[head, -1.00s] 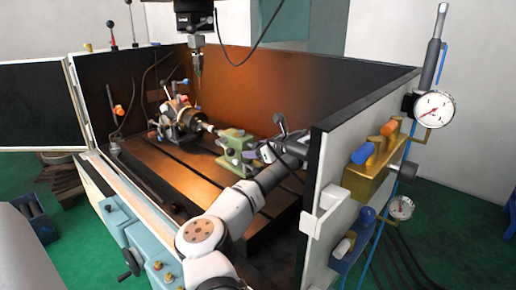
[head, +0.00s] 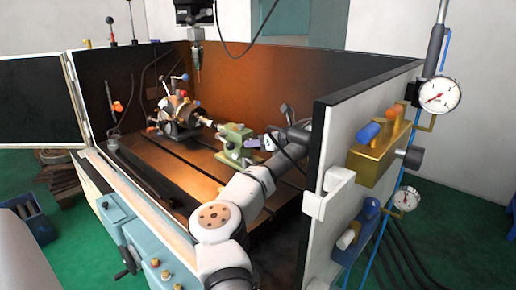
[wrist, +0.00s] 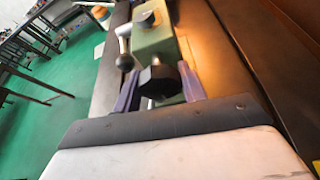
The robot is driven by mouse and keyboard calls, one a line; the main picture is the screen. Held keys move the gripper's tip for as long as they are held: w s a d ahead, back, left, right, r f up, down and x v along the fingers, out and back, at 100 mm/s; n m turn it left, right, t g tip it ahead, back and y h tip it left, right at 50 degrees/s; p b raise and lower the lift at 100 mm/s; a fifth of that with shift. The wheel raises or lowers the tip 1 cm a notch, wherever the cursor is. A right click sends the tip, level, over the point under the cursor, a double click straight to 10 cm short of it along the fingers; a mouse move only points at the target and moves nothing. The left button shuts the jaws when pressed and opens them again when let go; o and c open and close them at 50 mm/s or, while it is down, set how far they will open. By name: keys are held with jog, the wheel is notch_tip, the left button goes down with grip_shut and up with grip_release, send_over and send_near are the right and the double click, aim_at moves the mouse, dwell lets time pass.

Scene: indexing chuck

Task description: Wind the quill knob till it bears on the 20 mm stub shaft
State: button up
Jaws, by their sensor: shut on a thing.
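The green tailstock (head: 233,137) stands on the slotted table in the head view, its near end facing my gripper. In the wrist view the black quill knob (wrist: 160,79) sits on the end of the green tailstock body (wrist: 153,42). My gripper (wrist: 159,88) is shut on the knob, with a purple finger on each side of it. In the head view my gripper (head: 264,143) is at the tailstock's right end. The indexing chuck (head: 180,113) faces the tailstock from the left. The pale stub shaft (head: 208,123) shows small between them; its contact with the tailstock centre cannot be made out.
A spindle probe (head: 198,62) hangs above the chuck. The enclosure's right wall (head: 330,150) stands close beside my arm. The table front is open.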

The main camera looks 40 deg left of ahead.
jog(key=o, duration=1)
jog(key=shift+c, duration=0.2)
jog(key=b+v, duration=0.3)
jog(key=v, duration=0.9)
